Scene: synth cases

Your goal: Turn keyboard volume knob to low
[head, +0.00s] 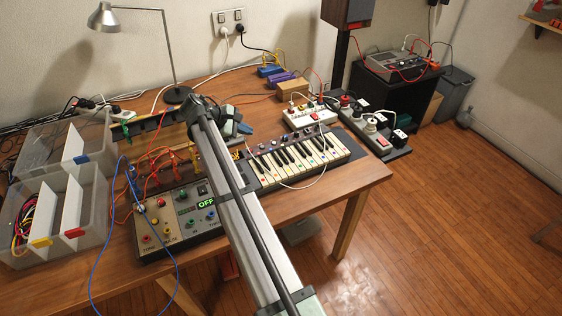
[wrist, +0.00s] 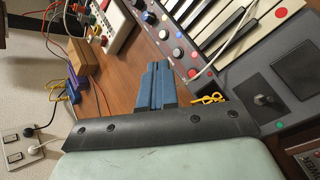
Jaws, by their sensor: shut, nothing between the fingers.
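The keyboard (head: 305,158) lies on the wooden desk, with a row of small coloured knobs along its back edge. In the wrist view its black panel (wrist: 235,80) shows a blue knob (wrist: 178,53), a red knob (wrist: 175,35) and others, plus a larger dark stick-like control (wrist: 264,100) on a separate square plate. No label is readable, so I cannot tell which is the volume knob. My gripper (wrist: 157,66) has its blue fingers shut and empty, beside the knob row and apparently not touching any knob. In the head view my arm hides part of the keyboard's left end.
A white cable (wrist: 207,68) loops over the keyboard. A yellow cable (wrist: 209,98) lies near the fingers.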

